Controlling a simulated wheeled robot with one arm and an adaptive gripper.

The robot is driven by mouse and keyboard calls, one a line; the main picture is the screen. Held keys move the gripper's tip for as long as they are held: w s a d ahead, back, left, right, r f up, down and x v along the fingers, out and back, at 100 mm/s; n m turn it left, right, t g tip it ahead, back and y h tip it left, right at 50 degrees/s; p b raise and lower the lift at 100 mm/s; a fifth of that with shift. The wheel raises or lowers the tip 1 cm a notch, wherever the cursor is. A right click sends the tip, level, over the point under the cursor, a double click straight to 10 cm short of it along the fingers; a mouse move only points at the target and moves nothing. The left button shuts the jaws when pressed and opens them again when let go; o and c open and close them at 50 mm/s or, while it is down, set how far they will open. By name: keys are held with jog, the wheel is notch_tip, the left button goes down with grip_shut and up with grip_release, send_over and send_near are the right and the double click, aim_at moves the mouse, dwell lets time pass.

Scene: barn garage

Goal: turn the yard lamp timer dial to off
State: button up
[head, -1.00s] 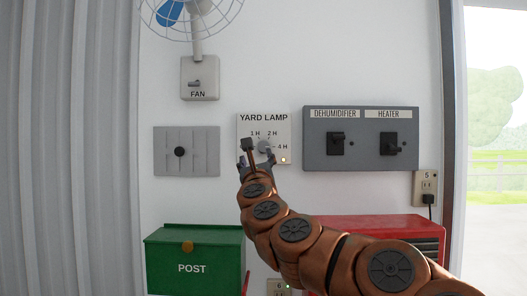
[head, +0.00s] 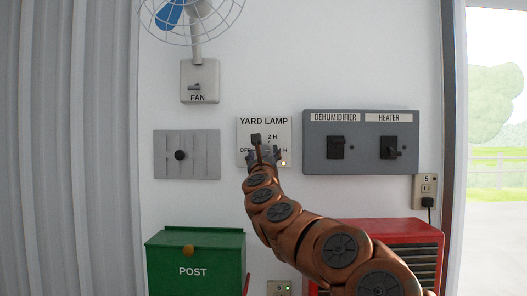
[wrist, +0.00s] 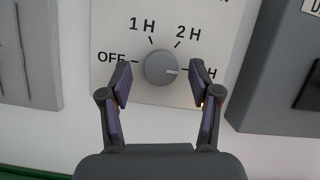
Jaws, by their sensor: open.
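The yard lamp timer panel (head: 247,130) is a white plate on the wall with OFF, 1 H, 2 H and a partly hidden 4 H mark. In the wrist view its round grey dial (wrist: 158,68) has a pale pointer line aimed right, toward the 4 H mark. My gripper (head: 265,150) is in front of the dial and hides it in the head view. In the wrist view my gripper (wrist: 160,78) is open, one finger on each side of the dial, with gaps between. A small amber light (head: 283,163) glows at the panel's lower right.
The grey dehumidifier and heater switch box (head: 361,160) stands out from the wall close to the right. A grey plate with a black knob (head: 180,155) is to the left. The fan switch (head: 199,75) is above left. A green post box (head: 195,240) and red chest (head: 400,228) are below.

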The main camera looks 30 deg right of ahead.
jog(key=shift+w+d+r, duration=0.15)
jog(key=shift+w+d, duration=0.05)
jog(key=c, duration=1.1)
jog(key=shift+c, duration=0.2)
